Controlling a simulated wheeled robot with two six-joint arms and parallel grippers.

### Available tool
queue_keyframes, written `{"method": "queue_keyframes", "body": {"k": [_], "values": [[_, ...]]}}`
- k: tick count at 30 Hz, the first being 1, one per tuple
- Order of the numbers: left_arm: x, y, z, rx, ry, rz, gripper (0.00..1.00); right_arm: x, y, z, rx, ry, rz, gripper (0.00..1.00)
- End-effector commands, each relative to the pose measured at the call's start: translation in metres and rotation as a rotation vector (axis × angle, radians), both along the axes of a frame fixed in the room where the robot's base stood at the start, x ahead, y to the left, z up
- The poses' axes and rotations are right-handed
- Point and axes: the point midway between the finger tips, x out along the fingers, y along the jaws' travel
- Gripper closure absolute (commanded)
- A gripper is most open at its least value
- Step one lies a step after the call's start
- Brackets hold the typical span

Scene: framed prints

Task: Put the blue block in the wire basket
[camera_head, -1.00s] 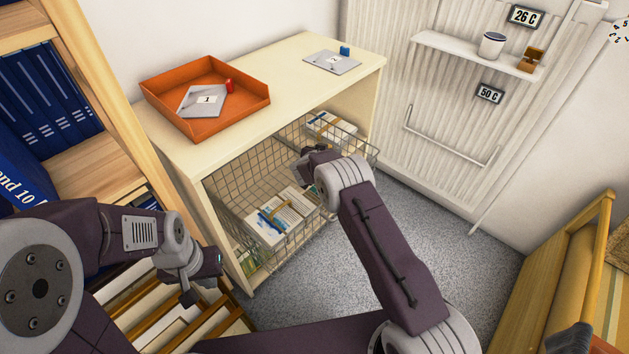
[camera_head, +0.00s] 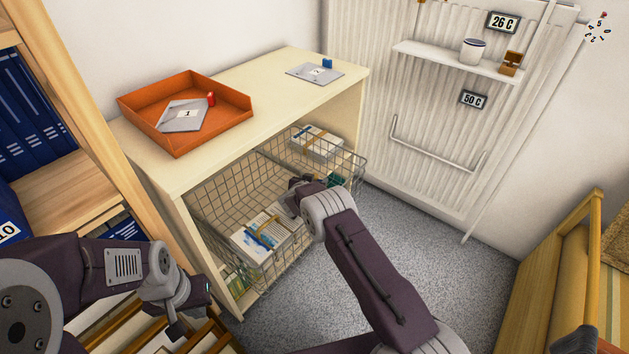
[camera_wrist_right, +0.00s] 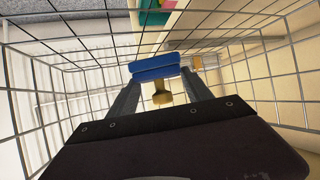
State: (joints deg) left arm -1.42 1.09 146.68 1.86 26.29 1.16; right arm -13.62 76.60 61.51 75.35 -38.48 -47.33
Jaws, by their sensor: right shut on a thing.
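My right gripper (camera_head: 292,187) reaches down at the wire basket (camera_head: 250,172), which sticks out from under the cream cabinet top. In the right wrist view my right gripper (camera_wrist_right: 157,82) is shut on a blue block (camera_wrist_right: 155,68). A small tan piece (camera_wrist_right: 162,97) shows just below the block, between the fingers. Basket wires surround the fingers there. In the head view the held block is hidden by the gripper. My left gripper (camera_head: 205,290) is apart from the basket at the lower left; its jaws are unclear.
Paper bundles (camera_head: 268,232) lie in the basket at the near end, and another (camera_head: 316,142) at the far end. On the cabinet top are an orange tray (camera_head: 235,118) and a clipboard (camera_head: 305,73) with a small blue piece (camera_head: 328,63) beside its edge. Grey floor is clear at right.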

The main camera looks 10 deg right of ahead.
Motion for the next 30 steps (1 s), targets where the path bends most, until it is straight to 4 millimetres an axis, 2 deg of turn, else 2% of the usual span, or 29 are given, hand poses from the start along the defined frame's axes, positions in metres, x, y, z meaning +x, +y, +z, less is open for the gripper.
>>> {"method": "queue_keyframes", "body": {"k": [6, 7, 9, 18, 23, 30], "values": [[0.0, 0.0, -0.003, 0.0, 0.0, 0.0, 1.0, 0.0, 0.0, -0.005, 0.0, 0.0, 0.0, 0.83], [0.0, 0.0, -0.003, 0.0, 0.0, 0.0, 1.0, 0.0, 0.0, -0.005, 0.0, 0.001, 0.0, 0.36], [0.0, 0.0, -0.003, 0.0, 0.0, 0.0, 1.0, -0.001, 0.0, -0.005, 0.0, 0.002, 0.0, 0.2], [0.0, 0.0, -0.002, 0.0, 0.0, 0.0, 1.0, -0.001, 0.0, -0.006, -0.001, 0.005, 0.001, 0.2], [0.0, 0.0, 0.011, 0.0, 0.0, 0.0, 1.0, -0.001, 0.0, 0.013, 0.0, 0.004, 0.0, 0.2], [0.0, 0.0, 0.04, 0.0, 0.0, 0.0, 1.0, -0.048, 0.028, 0.044, -0.002, 0.005, 0.005, 0.2]]}}
